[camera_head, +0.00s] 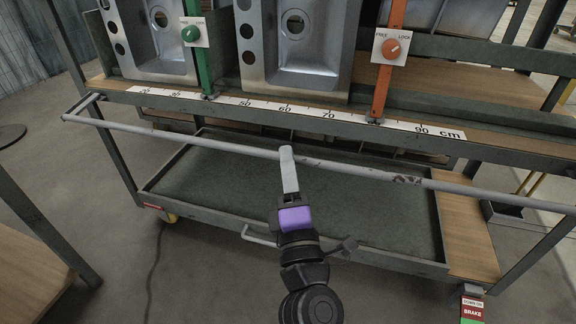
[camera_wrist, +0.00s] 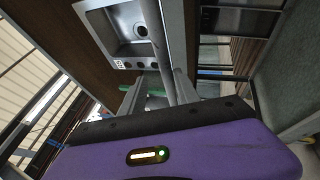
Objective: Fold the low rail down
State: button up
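The low rail (camera_head: 220,143) is a thin grey bar with worn paint patches. It runs along the front of the rack, held out on a bracket at its left end, below the ruler strip and above the bottom tray. My gripper (camera_head: 286,153) is at the rail near its middle, with a finger overlapping it in the head view. In the wrist view the rail (camera_wrist: 160,45) runs down between the two fingers of my gripper (camera_wrist: 157,92). Whether both fingers press on the rail is not clear.
Two steel sinks (camera_head: 300,60) stand on the shelf above. A green lever (camera_head: 204,70) and an orange lever (camera_head: 381,85) have FREE/LOCK dials. The ruler strip (camera_head: 300,112) lines the shelf edge. The bottom tray (camera_head: 220,180) is empty. A brake tag (camera_head: 472,308) hangs at lower right.

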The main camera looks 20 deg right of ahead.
jog(key=shift+f, duration=0.1)
jog(key=v, duration=0.7)
jog(key=shift+s+b, duration=0.35)
jog(key=shift+b, duration=0.05)
jog(key=shift+c, duration=0.5)
